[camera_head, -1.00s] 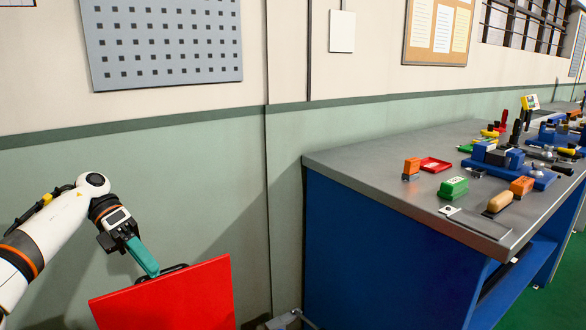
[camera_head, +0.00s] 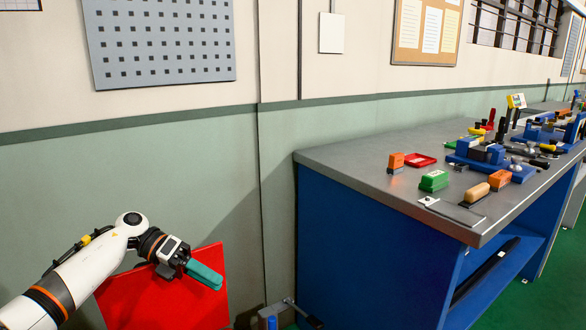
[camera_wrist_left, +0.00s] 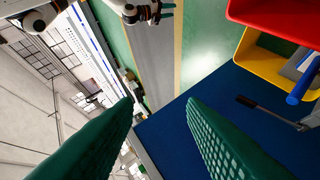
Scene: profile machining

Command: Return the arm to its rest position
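My left arm (camera_head: 75,285) comes in from the lower left of the head view. Its gripper (camera_head: 205,275) has teal fingers that point right and slightly down, in front of a red panel (camera_head: 150,304). In the left wrist view the two green textured fingers (camera_wrist_left: 160,110) stand wide apart with nothing between them. Another white arm with a dark gripper and small teal fingers, seemingly my right gripper (camera_wrist_left: 165,10), shows at the top of the left wrist view. It is too small to tell its opening. It is not in the head view.
A blue workbench (camera_head: 370,250) with a grey top stands to the right, holding a green block (camera_head: 433,181), a red tray (camera_head: 420,160) and several tools. Red (camera_wrist_left: 275,18) and yellow (camera_wrist_left: 255,58) bins show at the wrist view's upper right. A wall lies behind the arm.

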